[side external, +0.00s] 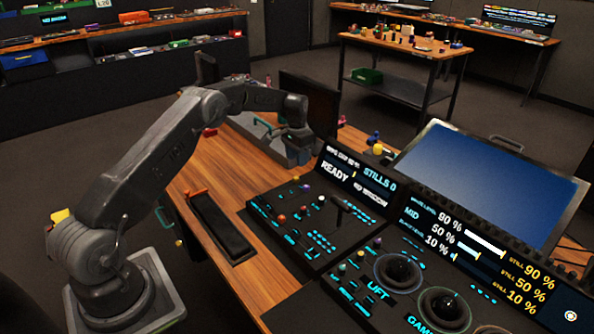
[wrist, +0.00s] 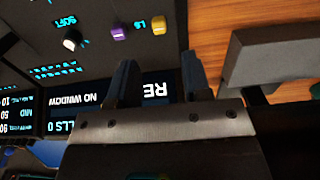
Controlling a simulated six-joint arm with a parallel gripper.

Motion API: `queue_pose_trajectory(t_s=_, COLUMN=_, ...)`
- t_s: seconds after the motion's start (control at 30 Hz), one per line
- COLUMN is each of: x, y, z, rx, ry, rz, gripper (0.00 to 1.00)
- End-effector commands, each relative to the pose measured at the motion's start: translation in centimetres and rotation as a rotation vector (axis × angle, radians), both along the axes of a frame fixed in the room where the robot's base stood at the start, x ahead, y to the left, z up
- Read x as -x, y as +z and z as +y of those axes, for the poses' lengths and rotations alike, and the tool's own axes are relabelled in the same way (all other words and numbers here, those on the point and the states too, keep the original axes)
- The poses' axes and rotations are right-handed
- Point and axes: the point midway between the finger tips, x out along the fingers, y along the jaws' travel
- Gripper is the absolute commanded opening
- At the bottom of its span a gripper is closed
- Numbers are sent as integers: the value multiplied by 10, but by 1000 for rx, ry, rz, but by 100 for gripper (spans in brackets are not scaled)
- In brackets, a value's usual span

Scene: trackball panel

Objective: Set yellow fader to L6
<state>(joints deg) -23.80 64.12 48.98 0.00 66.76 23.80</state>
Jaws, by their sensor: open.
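The yellow fader cap (wrist: 158,22) stands on the dark panel at the top of the wrist view. A cyan marking that seems to read L6 (wrist: 138,25) lies just left of it, with a purple cap (wrist: 118,32) beyond. My gripper (wrist: 159,65) is open and empty, its two fingers apart below the yellow cap in the picture and not touching it. In the side view my gripper (side external: 299,148) hangs by the far left edge of the control panel (side external: 262,222).
A white knob (wrist: 72,38) stands left of the purple cap. An upright display (side external: 352,182) reading READY rises behind the panel. Trackballs (side external: 398,268) sit to the right. A black padded rest (side external: 220,226) lies on the wooden desk at left.

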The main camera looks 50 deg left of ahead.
Motion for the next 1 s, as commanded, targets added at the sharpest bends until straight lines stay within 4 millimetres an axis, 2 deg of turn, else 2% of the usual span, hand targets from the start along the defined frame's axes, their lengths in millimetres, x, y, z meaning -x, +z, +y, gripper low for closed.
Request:
queue_pose_trajectory(t_s=0.1, x=0, y=27, z=0, rx=-1, ry=0, rz=-3, gripper=45)
queue_pose_trajectory(t_s=0.3, x=0, y=54, z=0, rx=-1, ry=0, rz=-2, gripper=45)
queue_pose_trajectory(t_s=0.83, x=0, y=68, z=-3, rx=-2, ry=-1, rz=-6, gripper=45)
queue_pose_trajectory(t_s=0.93, x=3, y=89, z=-14, rx=-9, ry=-2, rz=-23, gripper=45)
queue_pose_trajectory(t_s=1.0, x=9, y=112, z=-28, rx=-17, ry=-4, rz=-43, gripper=45)
